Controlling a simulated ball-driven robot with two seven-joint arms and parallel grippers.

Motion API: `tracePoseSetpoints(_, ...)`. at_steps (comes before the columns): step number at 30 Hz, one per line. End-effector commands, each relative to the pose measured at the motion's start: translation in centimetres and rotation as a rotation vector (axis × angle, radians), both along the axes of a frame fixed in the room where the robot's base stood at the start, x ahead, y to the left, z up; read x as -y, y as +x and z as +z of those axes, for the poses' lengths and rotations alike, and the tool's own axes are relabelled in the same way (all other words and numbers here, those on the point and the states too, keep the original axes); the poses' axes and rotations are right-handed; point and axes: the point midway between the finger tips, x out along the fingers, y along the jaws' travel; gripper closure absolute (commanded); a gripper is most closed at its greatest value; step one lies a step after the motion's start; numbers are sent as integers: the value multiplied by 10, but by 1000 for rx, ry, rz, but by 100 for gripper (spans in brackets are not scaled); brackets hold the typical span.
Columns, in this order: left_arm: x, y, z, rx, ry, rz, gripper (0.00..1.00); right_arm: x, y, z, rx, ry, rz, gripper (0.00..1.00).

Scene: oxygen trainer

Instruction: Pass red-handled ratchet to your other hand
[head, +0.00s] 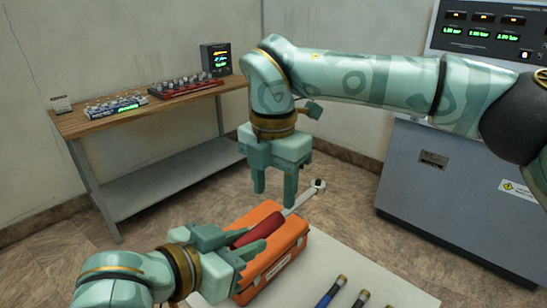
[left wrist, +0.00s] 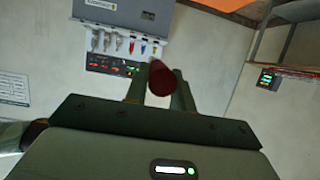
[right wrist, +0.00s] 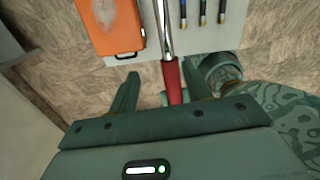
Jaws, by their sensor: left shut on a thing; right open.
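The red-handled ratchet (head: 262,229) is held above the orange case, its steel shaft and head pointing up and right in the head view. My left gripper (head: 236,247) is shut on its red handle. The handle shows nearly end-on between the left fingers in the left wrist view (left wrist: 168,80). My right gripper (head: 274,197) is open and empty, fingers pointing down, above and close to the ratchet. In the right wrist view, the ratchet (right wrist: 173,82) runs between the right finger directions, beyond the fingertips; I see no contact.
An orange case (head: 288,250) lies on a white table (head: 335,262) under the ratchet. Several dark tools (head: 331,292) lie at its front. A wooden bench (head: 150,112) stands at the back left, a grey console cabinet (head: 440,195) at the right.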

Motion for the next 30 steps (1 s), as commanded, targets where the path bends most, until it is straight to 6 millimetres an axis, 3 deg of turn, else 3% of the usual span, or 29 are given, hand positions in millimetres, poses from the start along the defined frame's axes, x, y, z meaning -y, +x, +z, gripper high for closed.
tracePoseSetpoints(7, 0, 0, 1, 2, -2, 0, 100, 0, 0, -33, -1, 2, 0, 51)
tracePoseSetpoints(18, 0, 0, 2, 3, -3, -1, 100, 0, 0, -40, 1, 2, 1, 51)
tracePoseSetpoints(23, 2, -1, 2, 2, -5, -6, 100, 0, 0, -39, 2, 4, 1, 95)
tracePoseSetpoints(24, 2, -1, 2, 2, -5, -9, 100, -1, 0, -39, 3, 4, 2, 100)
tracePoseSetpoints(26, 3, -2, 2, 2, -7, -11, 100, -1, 0, -39, 5, 5, 2, 100)
tracePoseSetpoints(27, 3, -2, 2, 2, -8, -12, 71, -1, 1, -38, 6, 7, 3, 100)
tracePoseSetpoints(30, 3, -2, 2, 1, -7, -11, 48, -2, 1, -38, 6, 8, 3, 100)
